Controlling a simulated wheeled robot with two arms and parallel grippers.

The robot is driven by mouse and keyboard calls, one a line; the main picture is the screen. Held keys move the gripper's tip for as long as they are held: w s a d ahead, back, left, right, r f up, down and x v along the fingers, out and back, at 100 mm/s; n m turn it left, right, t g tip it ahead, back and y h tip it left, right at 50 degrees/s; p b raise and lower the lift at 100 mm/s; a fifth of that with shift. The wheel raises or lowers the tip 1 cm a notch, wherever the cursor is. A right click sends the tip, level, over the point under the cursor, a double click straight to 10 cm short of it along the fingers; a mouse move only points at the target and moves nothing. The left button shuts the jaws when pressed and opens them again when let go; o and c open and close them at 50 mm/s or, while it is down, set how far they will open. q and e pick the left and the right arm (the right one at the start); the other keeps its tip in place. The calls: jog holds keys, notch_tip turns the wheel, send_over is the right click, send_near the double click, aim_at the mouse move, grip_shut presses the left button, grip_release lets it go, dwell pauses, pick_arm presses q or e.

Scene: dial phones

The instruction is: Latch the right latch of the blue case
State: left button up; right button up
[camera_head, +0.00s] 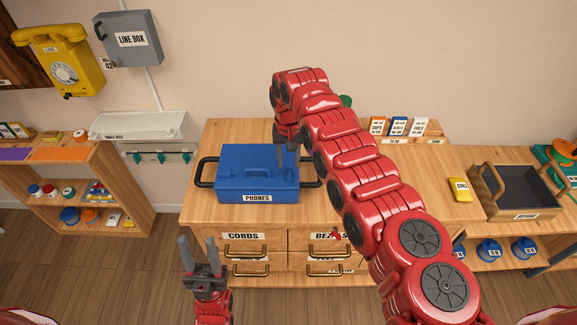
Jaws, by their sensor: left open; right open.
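The blue case (240,181) sits on the wooden cabinet top, its lid down, with a "PHONES" label on its front and a black handle at each side. Its latches are too small to make out. My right gripper (285,160) reaches over from the right and points down at the right back part of the lid; its fingers appear partly in line with the view, and I cannot tell whether they touch the case. It is open, with nothing seen in it. My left gripper (201,252) is open, empty and pointing up, in front of the cabinet drawers.
My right arm covers the cabinet's right part. Drawers labelled "CORDS" (243,237) and others are below the case. A dark tray (517,198) and a yellow box (459,189) are at the right. A yellow phone (62,72) and a grey line box (130,40) hang on the wall.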

aim_at(288, 172)
jog(key=shift+f, duration=2.3)
jog(key=shift+c, duration=0.2)
grip_shut()
